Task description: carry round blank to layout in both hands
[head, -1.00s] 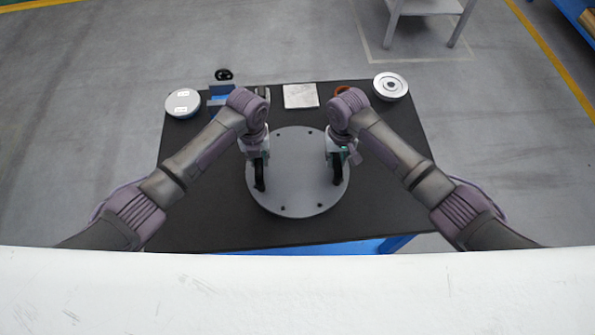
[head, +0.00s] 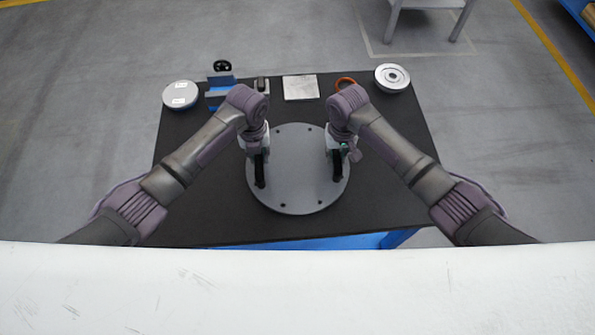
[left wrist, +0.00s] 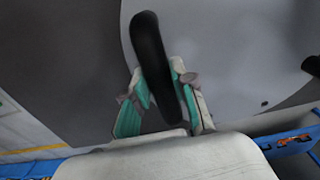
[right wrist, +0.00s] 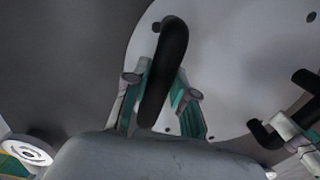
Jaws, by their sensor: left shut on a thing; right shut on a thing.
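The round blank (head: 298,170) is a flat grey disc with small holes near its rim and two black handles. It shows over the dark table (head: 390,200) in the head view; whether it touches the top I cannot tell. My left gripper (head: 259,152) is shut on the left black handle (left wrist: 155,65). My right gripper (head: 336,152) is shut on the right black handle (right wrist: 165,70). The disc's grey face (left wrist: 225,45) also shows in the left wrist view, and its pale face (right wrist: 220,60) in the right wrist view. No layout mark is recognisable.
A grey stand (head: 425,5) is beyond. The table's right side is bare.

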